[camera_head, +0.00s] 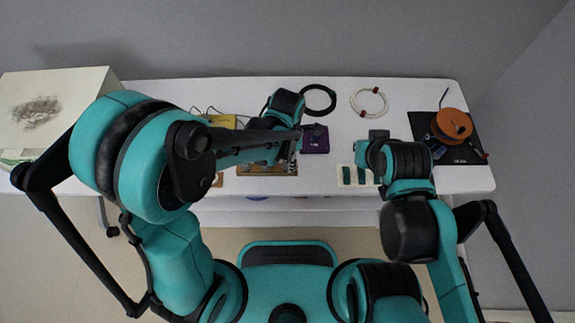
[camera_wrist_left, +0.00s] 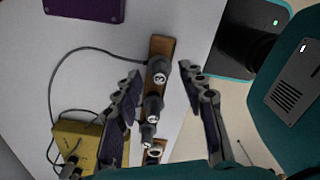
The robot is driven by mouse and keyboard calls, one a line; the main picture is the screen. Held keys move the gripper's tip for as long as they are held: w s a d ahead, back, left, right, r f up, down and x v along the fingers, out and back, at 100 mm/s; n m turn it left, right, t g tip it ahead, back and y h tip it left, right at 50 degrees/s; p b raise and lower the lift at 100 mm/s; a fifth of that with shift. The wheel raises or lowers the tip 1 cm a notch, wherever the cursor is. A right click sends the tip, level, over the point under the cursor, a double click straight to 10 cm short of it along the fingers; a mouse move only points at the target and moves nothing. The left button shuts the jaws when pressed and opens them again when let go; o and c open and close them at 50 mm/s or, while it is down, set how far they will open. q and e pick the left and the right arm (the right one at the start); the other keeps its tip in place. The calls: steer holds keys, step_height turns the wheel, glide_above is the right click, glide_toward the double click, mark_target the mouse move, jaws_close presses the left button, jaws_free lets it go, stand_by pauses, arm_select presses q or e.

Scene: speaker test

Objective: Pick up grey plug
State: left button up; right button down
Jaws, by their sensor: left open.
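Several dark grey plugs with pale round ends, such as this plug (camera_wrist_left: 160,76), stand in a row on a brown wooden holder (camera_wrist_left: 161,47) in the left wrist view. I cannot tell which one is the task's grey plug. My left gripper (camera_wrist_left: 160,72) is open, with one finger on each side of the row, apart from the plugs. In the head view my left arm hides most of the holder (camera_head: 268,169) and the plugs. My right arm's end is over the right half of the table; its fingers are hidden.
A yellow box (camera_wrist_left: 92,138) with cables lies beside the holder. A purple box (camera_head: 315,139), a black cable coil (camera_head: 318,99), a white coil (camera_head: 369,102) and an orange spool (camera_head: 455,124) are on the white table (camera_head: 420,93). A large pale box (camera_head: 55,100) stands at the left.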

arm_select(q)
step_height(320, 180, down, 3)
steer(key=shift+a+f+b, duration=0.1)
steer(key=shift+b, duration=0.35)
steer(key=shift+c, duration=0.6)
steer(key=c, duration=0.7)
arm_select(e)
steer(key=shift+f, duration=0.8)
